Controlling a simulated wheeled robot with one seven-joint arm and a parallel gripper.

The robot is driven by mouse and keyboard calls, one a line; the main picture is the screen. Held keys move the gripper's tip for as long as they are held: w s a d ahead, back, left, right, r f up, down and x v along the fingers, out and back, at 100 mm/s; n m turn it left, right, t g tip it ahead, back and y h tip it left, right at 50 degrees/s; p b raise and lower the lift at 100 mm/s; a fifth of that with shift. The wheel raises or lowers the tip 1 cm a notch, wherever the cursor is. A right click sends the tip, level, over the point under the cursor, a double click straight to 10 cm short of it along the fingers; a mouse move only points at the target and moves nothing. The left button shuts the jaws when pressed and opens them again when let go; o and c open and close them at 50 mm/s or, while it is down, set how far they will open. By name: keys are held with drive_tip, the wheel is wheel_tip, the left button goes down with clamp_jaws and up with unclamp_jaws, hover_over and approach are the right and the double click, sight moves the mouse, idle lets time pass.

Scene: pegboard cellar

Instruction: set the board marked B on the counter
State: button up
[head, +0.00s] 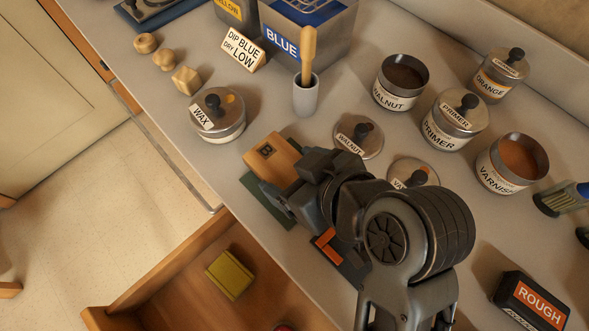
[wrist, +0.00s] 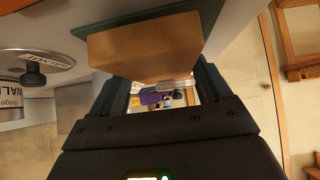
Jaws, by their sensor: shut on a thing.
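The board marked B (head: 273,156) is a light wooden block with a dark B label on its top face. My gripper (head: 297,180) is shut on it at the counter's front edge. In the wrist view the board (wrist: 145,52) sits between the two fingers of my gripper (wrist: 160,85). A dark green mat (head: 258,200) lies on the counter (head: 165,110) under or right beside the board. I cannot tell whether the board touches it. My arm hides part of the mat and the counter behind.
A wax tin (head: 218,118), a grey cup with a wooden-handled tool (head: 306,97), and a walnut lid (head: 358,137) stand near the board. An open drawer (head: 190,280) below holds a yellow block (head: 230,275). Bare counter shows between the wax tin and the cup.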

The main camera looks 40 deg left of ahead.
drive_tip(key=shift+f, duration=0.5)
drive_tip(key=o, duration=1)
drive_tip(key=shift+f, duration=0.1)
drive_tip(key=shift+o, duration=0.2)
drive_tip(key=v, duration=1.2)
